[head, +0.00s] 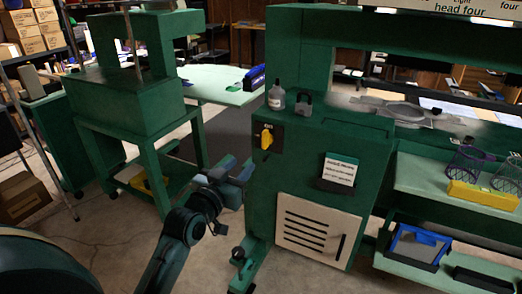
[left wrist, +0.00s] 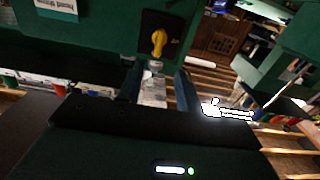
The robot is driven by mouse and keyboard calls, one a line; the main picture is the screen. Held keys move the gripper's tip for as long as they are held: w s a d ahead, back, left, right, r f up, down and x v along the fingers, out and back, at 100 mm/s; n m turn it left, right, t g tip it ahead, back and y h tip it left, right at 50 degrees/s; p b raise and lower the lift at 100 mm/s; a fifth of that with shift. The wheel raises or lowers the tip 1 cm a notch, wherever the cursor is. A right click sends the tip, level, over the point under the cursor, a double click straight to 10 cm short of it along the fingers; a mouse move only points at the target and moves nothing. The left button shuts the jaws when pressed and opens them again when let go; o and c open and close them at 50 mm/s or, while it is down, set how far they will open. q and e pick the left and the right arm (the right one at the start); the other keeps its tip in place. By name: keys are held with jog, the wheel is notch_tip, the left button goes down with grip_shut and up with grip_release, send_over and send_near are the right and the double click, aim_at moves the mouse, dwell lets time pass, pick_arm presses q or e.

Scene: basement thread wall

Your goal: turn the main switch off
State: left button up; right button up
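The main switch (head: 267,137) is a yellow rotary knob on a black plate, high on the left of the green cabinet's front (head: 310,150). Its handle stands about upright; no lettering is readable. My left gripper (head: 240,168) is below and left of the switch in the head view, apart from it. My right gripper does not show.
A bottle (head: 276,97) and a dark padlock-shaped weight (head: 303,104) stand on the cabinet top above the switch. A white notice (head: 340,170) and a slotted pale panel (head: 315,232) are on its front. A green machine stand (head: 140,125) is to the left.

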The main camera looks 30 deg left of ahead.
aim_at(263, 142)
pick_arm(q)
jog(key=w, duration=1.2)
jog(key=shift+c, duration=0.4)
grip_shut()
